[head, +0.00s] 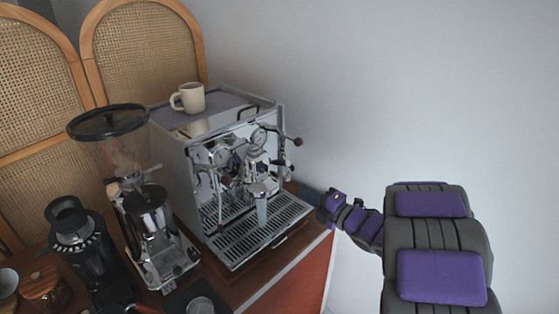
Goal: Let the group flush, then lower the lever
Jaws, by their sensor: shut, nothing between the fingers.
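The espresso machine (172,172) stands on the cart, with its chrome front turned to the right. Its group (260,184) is at the middle of the front, above the drip tray (250,236). A pale vertical streak hangs below the group; I cannot tell whether it is running water. The group's lever is too small to make out clearly among the chrome parts. My gripper (310,195) is shut and empty by the machine's right front side, its dark fingers pointing left toward the group. I cannot tell whether it touches anything.
A cream mug (188,97) stands on the machine's top. A grinder with a dark hopper (108,122) and a smaller black grinder (82,240) stand to the left. A knobbed wand (285,160) sticks out at the machine's right. Free space lies right of the cart, before the wall.

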